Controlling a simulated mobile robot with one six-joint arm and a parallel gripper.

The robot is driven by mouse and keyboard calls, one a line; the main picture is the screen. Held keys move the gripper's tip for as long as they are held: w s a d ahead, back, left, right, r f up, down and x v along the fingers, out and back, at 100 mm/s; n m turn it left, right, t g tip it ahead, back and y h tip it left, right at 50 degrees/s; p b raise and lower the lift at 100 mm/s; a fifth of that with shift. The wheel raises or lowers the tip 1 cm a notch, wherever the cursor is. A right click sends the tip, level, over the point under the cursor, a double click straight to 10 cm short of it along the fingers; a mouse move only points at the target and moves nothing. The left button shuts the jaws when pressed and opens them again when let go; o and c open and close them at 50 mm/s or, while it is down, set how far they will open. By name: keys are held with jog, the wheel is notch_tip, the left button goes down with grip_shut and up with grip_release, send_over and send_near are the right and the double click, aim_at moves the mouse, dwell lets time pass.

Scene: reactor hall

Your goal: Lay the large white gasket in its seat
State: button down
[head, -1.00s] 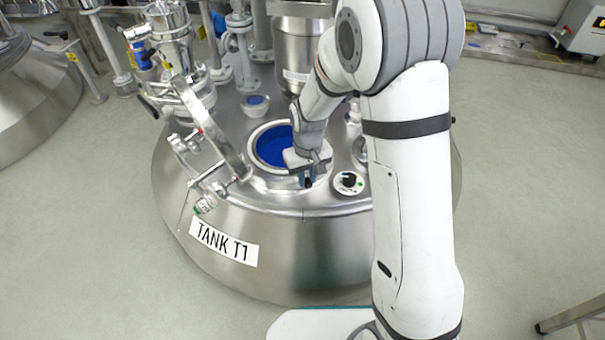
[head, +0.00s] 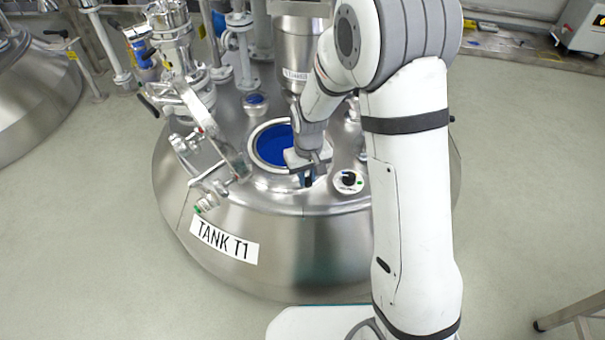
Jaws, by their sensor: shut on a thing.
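The round opening of tank T1 (head: 272,145) shows a blue inside and stands open. A pale ring, which looks like the large white gasket (head: 251,150), runs around it. I cannot tell whether it lies flat in its seat or just above it. My gripper (head: 308,181) points down at the near right edge of this ring and is shut on it. My wrist hides the ring's right side, and the fingertips are small and partly hidden.
The hinged lid (head: 226,150) stands raised left of the opening. A round black-and-white fitting (head: 348,181) sits close to the right of my gripper. A steel vessel (head: 302,50) and pipes stand behind. The floor in front is clear.

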jog(key=c, duration=1.2)
grip_release()
jog(key=shift+c, duration=0.2)
notch_tip(320, 180, up, 6)
jog(key=p, duration=0.5)
jog(key=shift+s, duration=0.1)
jog(key=shift+r, duration=0.2)
jog(key=s+d+r+m+p, duration=0.1)
jog(key=s+d+r+p, duration=0.3)
jog(key=r+p, duration=0.5)
jog(key=s+d+r+m+t+p, duration=0.1)
jog(key=s+d+r+p, duration=0.4)
jog(key=r, duration=1.6)
jog(key=s+d+r+m+t+p, duration=0.1)
jog(key=s+d+r+p, duration=0.3)
jog(key=s+r+p, duration=0.6)
notch_tip(320, 180, up, 6)
jog(key=m+p, duration=0.1)
jog(key=p, duration=0.1)
jog(key=shift+s+d+f+p, duration=0.25)
jog(key=shift+p, duration=0.15)
